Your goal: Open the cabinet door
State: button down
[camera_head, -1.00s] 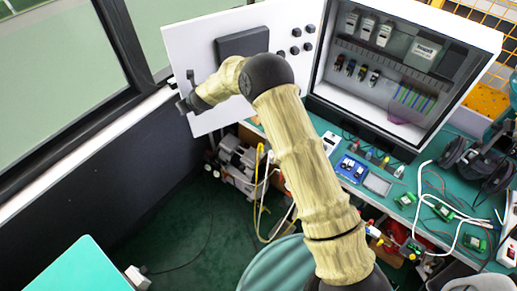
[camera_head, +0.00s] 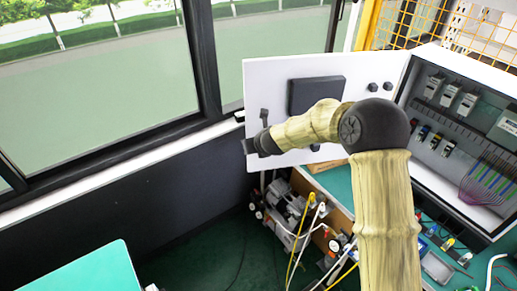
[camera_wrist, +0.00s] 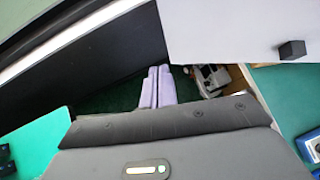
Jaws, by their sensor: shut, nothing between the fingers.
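The cabinet door (camera_head: 266,92) is a white panel standing wide open to the left of the grey-white cabinet (camera_head: 432,58). A dark rectangular block and several black knobs sit on the face toward me. My gripper (camera_head: 250,146) is at the lower left edge of the door, in front of it in the picture; I cannot tell if it touches. In the wrist view, the two pale lilac fingers (camera_wrist: 156,87) are together with nothing between them. The door (camera_wrist: 220,30) fills the upper right there, apart from the fingers in the picture, with a black knob (camera_wrist: 292,49).
Windows and a dark low wall (camera_head: 120,190) run along the left. A green bench (camera_head: 340,182) carries the cabinet and small parts. Grey machinery (camera_head: 290,215) and cables are below the door. A teal table top (camera_head: 90,272) is at the lower left.

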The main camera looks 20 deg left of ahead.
jog(key=b+v, duration=0.1)
jog(key=v, duration=0.5)
jog(key=shift+s+a, duration=0.2)
jog(key=shift+s, duration=0.1)
jog(key=shift+w+r, duration=0.1)
jog(key=s+d+n+g+h+b, duration=0.1)
jog(key=s+d+n, duration=0.2)
jog(key=d+n, duration=0.5)
jog(key=s+d+n+h, duration=0.25)
jog(key=d+n, duration=0.35)
jog(key=d, duration=0.4)
jog(key=s+d+f+n+g+h+b, duration=0.1)
jog(key=s+d+f+n+g+h, duration=0.1)
jog(key=s+d+n, duration=1.1)
jog(key=s+d+f+g, duration=0.1)
jog(key=s+d, duration=0.3)
jog(key=d, duration=0.2)
jog(key=shift+d+f+n+h, duration=0.2)
jog(key=shift+d+n+h, duration=0.1)
jog(key=shift+n+h, duration=0.1)
